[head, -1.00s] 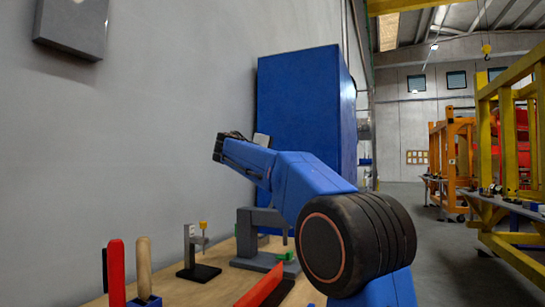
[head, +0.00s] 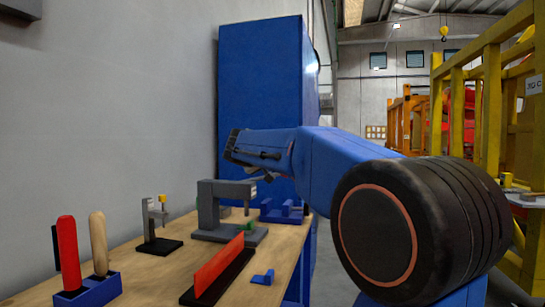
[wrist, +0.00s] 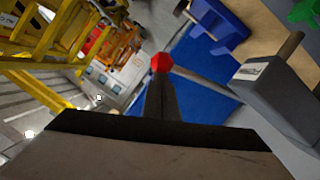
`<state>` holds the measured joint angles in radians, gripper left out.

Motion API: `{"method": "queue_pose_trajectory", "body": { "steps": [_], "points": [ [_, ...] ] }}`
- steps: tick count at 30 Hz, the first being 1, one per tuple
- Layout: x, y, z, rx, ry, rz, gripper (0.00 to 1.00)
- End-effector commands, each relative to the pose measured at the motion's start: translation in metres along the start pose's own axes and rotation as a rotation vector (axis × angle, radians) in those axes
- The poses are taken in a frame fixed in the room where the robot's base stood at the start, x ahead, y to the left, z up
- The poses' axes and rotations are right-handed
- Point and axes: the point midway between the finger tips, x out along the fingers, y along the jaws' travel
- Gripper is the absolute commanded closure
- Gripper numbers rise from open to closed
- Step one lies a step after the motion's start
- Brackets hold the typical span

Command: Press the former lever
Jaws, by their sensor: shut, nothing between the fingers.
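The grey former (head: 208,208), a C-shaped frame on a base, stands on the bench under the end of my arm. Its labelled grey head (wrist: 275,85) shows at the right of the wrist view. A thin grey lever (wrist: 205,76) runs from this head to a red ball knob (wrist: 160,63). My gripper (wrist: 161,88) is shut and empty, its dark fingers pointing at the knob. The tips overlap or nearly reach the knob in the picture; I cannot tell whether they touch. In the head view, my arm hides the knob and the fingertips.
The wooden bench (head: 135,268) holds a smaller grey stand (head: 152,222), a red plate in a black base (head: 218,268), red and wooden handles in a blue holder (head: 88,290), and a blue bracket (head: 282,212). A tall blue cabinet (head: 260,90) stands behind. Yellow frames (head: 490,90) stand right.

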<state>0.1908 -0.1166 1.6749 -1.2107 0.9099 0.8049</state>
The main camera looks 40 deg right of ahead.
Motion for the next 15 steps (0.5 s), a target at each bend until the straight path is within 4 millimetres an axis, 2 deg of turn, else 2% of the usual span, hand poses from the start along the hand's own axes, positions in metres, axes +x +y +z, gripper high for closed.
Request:
{"method": "queue_pose_trajectory", "body": {
  "steps": [6,15],
  "points": [
    [0.005,-0.003,0.014,0.051,-0.003,-0.017,1.0],
    [0.008,-0.005,0.019,0.064,-0.007,-0.021,1.0]
  ]
}}
